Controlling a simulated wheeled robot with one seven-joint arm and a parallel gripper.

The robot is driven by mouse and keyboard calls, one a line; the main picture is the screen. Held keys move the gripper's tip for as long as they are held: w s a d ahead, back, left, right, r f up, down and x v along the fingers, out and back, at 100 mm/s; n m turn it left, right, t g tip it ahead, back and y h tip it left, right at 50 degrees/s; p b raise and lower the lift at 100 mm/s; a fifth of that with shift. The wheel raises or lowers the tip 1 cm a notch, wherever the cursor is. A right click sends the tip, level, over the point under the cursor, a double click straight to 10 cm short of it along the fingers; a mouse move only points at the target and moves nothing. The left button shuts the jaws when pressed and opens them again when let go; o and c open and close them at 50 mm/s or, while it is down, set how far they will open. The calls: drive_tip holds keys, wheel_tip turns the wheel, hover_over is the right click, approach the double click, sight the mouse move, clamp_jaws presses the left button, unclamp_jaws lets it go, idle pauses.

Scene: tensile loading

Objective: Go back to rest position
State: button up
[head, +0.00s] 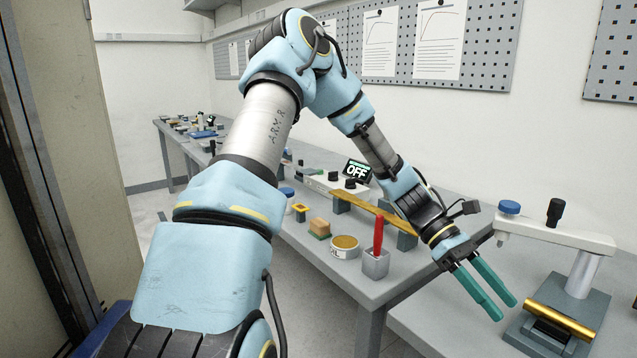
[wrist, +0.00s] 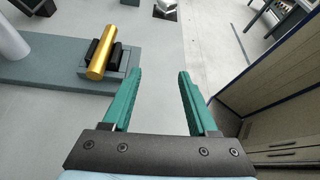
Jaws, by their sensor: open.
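My gripper (head: 497,309) has two green fingers and is open and empty. In the head view it reaches out to the right, in front of the table and to the left of a press-like stand. A gold cylinder (head: 560,322) lies on the dark base of that stand. In the wrist view the open fingers (wrist: 157,75) have only grey surface between them. The gold cylinder (wrist: 104,62) lies in a black cradle to the left of the fingers, apart from them.
A stand (head: 577,240) with a pale arm and blue knob rises at the right. On the grey table are a red-handled tool (head: 378,236) in a grey holder, a round tin (head: 345,246), a wooden bar (head: 370,205) and a display reading OFF (head: 357,171). Pegboards hang on the wall.

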drive_tip(key=w+a+f+t, duration=0.1)
drive_tip(key=a, duration=0.1)
drive_tip(key=w+a+m+t+y, duration=0.1)
drive_tip(key=a, duration=0.2)
drive_tip(key=w+a+f+m+t+y, duration=0.1)
drive_tip(key=a, duration=0.2)
drive_tip(key=shift+a+f, duration=0.1)
drive_tip(key=shift+f, duration=0.25)
drive_tip(key=w+a+r+m+t+y, duration=0.2)
drive_tip(key=a+m+t, duration=0.1)
drive_tip(key=a, duration=1.1)
drive_tip(key=w+a+r+m+t+y, duration=0.2)
drive_tip(key=a+t, duration=0.4)
drive_tip(key=a, duration=0.8)
drive_tip(key=shift+w+r+m+y, duration=0.35)
drive_tip(key=shift+w+m, duration=0.2)
drive_tip(key=shift+m, duration=0.55)
